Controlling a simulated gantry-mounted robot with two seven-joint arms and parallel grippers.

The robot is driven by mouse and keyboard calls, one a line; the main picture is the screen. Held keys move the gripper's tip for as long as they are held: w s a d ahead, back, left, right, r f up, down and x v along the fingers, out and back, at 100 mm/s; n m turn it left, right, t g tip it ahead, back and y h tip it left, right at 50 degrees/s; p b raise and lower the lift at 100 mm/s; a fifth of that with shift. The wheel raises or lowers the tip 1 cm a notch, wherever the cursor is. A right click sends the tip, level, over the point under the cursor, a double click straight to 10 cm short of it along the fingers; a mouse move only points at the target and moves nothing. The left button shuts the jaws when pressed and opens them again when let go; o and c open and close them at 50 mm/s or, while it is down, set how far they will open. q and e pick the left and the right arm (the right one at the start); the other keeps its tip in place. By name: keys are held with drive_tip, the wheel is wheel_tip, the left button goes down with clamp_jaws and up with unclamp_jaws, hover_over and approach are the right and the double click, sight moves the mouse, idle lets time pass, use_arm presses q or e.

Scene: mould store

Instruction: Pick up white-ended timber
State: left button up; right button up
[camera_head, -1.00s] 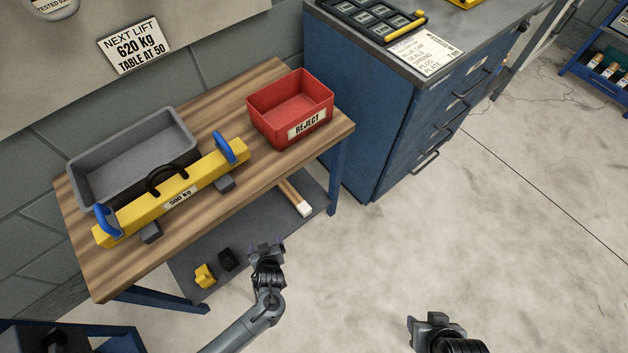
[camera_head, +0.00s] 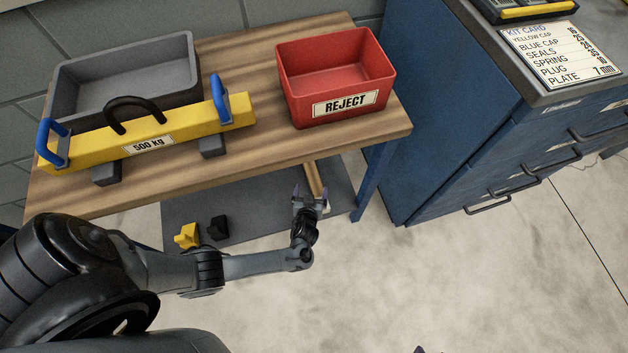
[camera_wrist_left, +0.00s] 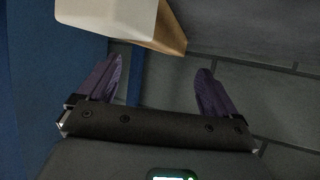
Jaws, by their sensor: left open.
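The white-ended timber (camera_head: 314,178) lies under the wooden table, on the grey mat; its near end is mostly hidden behind my left gripper in the head view. In the left wrist view, its white end (camera_wrist_left: 108,14) and bare wood side (camera_wrist_left: 170,32) show at the top, beyond the fingertips. My left gripper (camera_head: 310,196) is open and empty, just in front of the timber's near end. The timber is not between the fingers. Only a small purple tip of my right gripper (camera_head: 421,350) shows at the bottom edge of the head view.
The wooden table (camera_head: 245,120) overhangs the timber, with a blue leg (camera_head: 372,180) to its right. A red REJECT bin (camera_head: 340,80), a grey tray (camera_head: 125,75) and a yellow lifting beam (camera_head: 190,125) stand on top. Yellow (camera_head: 187,235) and black (camera_head: 218,228) blocks lie on the mat (camera_head: 262,215).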

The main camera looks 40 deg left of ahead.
sight(314, 177)
use_arm(q)
drive_tip(key=shift+x, duration=0.85)
drive_tip(key=shift+w+f+b, duration=0.15)
drive_tip(key=shift+w+b, duration=0.25)
drive_tip(key=shift+b, duration=0.15)
drive_tip(key=b+x, duration=0.3)
drive_tip(key=shift+w+a+f, duration=0.1)
drive_tip(key=shift+f, duration=0.2)
drive_tip(key=shift+w+a, duration=0.3)
drive_tip(key=shift+w, duration=0.1)
drive_tip(key=shift+d, duration=0.1)
drive_tip(key=shift+s, duration=0.1)
drive_tip(key=c, duration=1.4)
